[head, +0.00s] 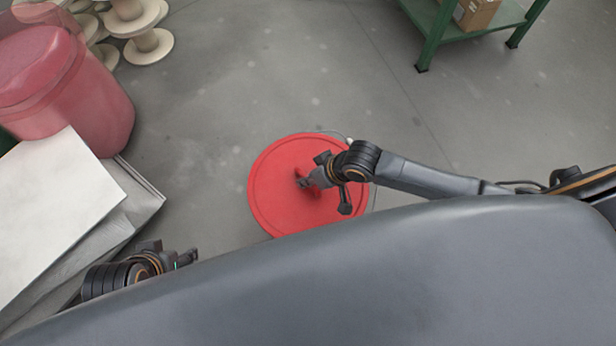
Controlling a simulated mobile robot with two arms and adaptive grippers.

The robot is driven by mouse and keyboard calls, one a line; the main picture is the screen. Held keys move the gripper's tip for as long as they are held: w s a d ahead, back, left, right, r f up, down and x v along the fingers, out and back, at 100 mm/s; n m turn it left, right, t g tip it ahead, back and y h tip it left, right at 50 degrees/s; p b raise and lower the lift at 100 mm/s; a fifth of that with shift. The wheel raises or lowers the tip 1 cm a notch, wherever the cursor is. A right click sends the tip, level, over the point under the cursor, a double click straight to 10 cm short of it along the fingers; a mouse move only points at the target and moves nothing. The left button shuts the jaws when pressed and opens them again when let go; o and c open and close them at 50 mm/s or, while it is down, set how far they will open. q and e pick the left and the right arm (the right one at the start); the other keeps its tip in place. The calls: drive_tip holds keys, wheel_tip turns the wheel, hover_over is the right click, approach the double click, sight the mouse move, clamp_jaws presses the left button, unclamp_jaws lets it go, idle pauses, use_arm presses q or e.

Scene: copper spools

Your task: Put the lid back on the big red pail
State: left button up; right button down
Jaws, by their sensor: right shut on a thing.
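The red lid (272,205) is a round disc in the middle of the head view, seen from above. My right gripper (302,183) is over the lid's centre and shut on it, probably by a handle that the fingers hide. A thin wire bail (372,195) and a grey rim edge show just beyond the lid on its right side, so the big red pail seems to be under it. The pail's wall is hidden; I cannot tell whether the lid is seated or held just above. My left gripper (187,258) is at the lower left, away from the lid, its fingers small and unclear.
A pink-red lidded bin (85,105) stands at the left beside stacked pale sheets (50,215). Cream spools (150,45) lie at the top left. A green shelf (432,35) with a cardboard box (476,14) is at the top right. The grey floor (270,80) between is clear.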

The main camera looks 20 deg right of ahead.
idle(0.4)
drive_tip(key=c, duration=0.8)
unclamp_jaws()
